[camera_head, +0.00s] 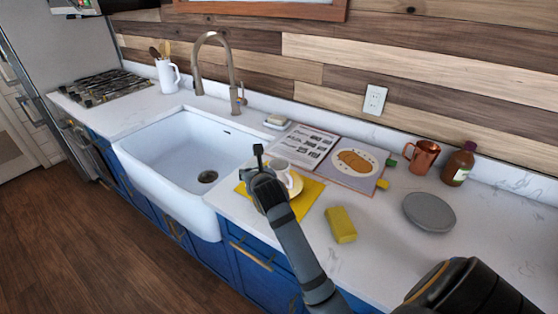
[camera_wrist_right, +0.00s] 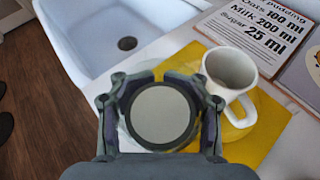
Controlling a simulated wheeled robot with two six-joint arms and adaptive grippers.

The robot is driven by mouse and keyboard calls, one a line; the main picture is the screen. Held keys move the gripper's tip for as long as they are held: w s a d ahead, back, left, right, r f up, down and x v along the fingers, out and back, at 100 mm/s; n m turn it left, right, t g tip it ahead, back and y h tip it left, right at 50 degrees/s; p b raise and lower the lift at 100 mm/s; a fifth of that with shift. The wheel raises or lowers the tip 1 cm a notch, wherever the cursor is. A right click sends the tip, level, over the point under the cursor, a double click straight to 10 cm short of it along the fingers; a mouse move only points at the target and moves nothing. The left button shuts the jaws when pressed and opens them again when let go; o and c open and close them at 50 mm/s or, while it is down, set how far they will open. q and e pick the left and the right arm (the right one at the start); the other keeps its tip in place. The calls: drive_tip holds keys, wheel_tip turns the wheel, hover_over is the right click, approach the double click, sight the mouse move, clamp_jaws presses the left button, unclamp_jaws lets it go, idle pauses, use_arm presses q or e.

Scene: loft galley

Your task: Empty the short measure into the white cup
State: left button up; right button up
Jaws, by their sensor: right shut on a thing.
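My right gripper (camera_wrist_right: 160,112) is shut on the short measure (camera_wrist_right: 160,117), a round vessel with a dark rim and a pale, flat-looking inside. In the right wrist view I look down into it; I cannot tell whether the pale disc is its contents or its bottom. The measure is just left of the white cup (camera_wrist_right: 229,72), which stands upright on a yellow saucer (camera_wrist_right: 247,126) with its handle towards the viewer. In the head view the white cup (camera_head: 282,166) is partly hidden by my right gripper (camera_head: 262,184), which also hides the measure. My left gripper is out of view.
A yellow mat (camera_head: 308,199) lies under the saucer. An open recipe book (camera_head: 330,156) is behind it. A yellow sponge-like block (camera_head: 341,225), a grey disc (camera_head: 429,212), a copper mug (camera_head: 422,157) and a brown bottle (camera_head: 459,164) stand right. The sink (camera_head: 185,155) is left.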

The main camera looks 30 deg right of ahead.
sight(255, 162)
drive_tip(key=r, duration=0.1)
drive_tip(key=r+p, duration=0.2)
drive_tip(key=shift+d+r+m+y, duration=0.25)
drive_tip(key=shift+m+y, duration=0.05)
drive_tip(key=shift+d+f+g+b, duration=0.15)
drive_tip(key=shift+f+g+b, duration=0.2)
drive_tip(key=shift+f, duration=0.2)
use_arm(q)
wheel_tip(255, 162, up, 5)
drive_tip(key=p, duration=0.3)
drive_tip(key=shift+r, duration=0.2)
use_arm(e)
drive_tip(key=shift+w+d+r+m+g+y, duration=0.2)
drive_tip(key=shift+d+r+m+g+y, duration=0.1)
drive_tip(key=shift+d+r+m+y, duration=0.2)
drive_tip(key=shift+w+d+r+m+g+y, duration=0.25)
drive_tip(key=shift+r+m+y, duration=0.15)
drive_tip(key=shift+r+y, duration=0.15)
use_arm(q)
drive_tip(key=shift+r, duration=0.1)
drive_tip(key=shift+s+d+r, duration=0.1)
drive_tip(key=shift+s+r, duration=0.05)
use_arm(e)
drive_tip(key=shift+s+d+r+y, duration=0.1)
drive_tip(key=shift+d+y, duration=0.1)
drive_tip(key=shift+y, duration=0.05)
